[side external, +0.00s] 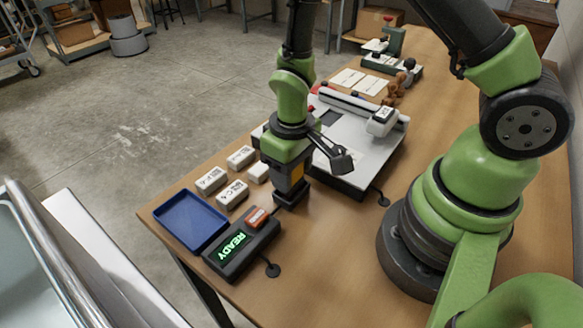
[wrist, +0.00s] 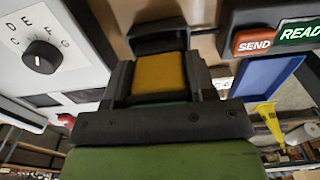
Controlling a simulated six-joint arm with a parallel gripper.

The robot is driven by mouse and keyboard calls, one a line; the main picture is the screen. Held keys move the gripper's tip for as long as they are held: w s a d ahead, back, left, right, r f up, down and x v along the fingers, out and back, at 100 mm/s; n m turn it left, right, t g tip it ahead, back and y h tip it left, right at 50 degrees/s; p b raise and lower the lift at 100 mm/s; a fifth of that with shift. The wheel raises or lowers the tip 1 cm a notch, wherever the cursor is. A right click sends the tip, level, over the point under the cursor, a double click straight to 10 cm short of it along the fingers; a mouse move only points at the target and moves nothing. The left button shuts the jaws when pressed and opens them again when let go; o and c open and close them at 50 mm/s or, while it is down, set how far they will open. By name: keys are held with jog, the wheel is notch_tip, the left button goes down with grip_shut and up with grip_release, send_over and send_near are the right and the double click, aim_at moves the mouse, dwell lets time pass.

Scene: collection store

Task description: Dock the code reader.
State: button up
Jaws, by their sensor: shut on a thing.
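My gripper (side external: 293,178) points down over the wooden table, in front of the grey-white machine. It is shut on a yellow-orange block, which I take to be the code reader (side external: 297,172). In the wrist view the reader (wrist: 160,73) sits between the dark fingers (wrist: 158,85). A black boxy part (side external: 291,197) shows just below it, low over or on the table; it also shows past the reader in the wrist view (wrist: 158,38). I cannot tell whether this is the reader's own end or a dock, nor whether they touch.
A black terminal (side external: 226,262) shows READY beside an orange SEND button (side external: 256,217). A blue tray (side external: 190,220) and several white labelled blocks (side external: 212,179) lie left of my gripper. The grey-white machine (side external: 345,170) stands behind; a dial (wrist: 42,57) shows in the wrist view.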

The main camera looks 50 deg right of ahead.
jog(key=shift+f, duration=0.6)
jog(key=o, duration=0.5)
jog(key=shift+c, duration=0.2)
jog(key=shift+r, duration=5.5)
jog(key=shift+r, duration=0.15)
jog(key=s+r+m+t+y, duration=0.1)
jog(key=s+r+m+t, duration=0.1)
jog(key=s+r, duration=0.3)
jog(key=s+d+r+m+t+y, duration=0.1)
jog(key=s+r+t, duration=0.4)
jog(key=r, duration=0.6)
jog(key=shift+s+d+m, duration=0.15)
jog(key=shift+s+m, duration=0.35)
jog(key=shift+s, duration=0.1)
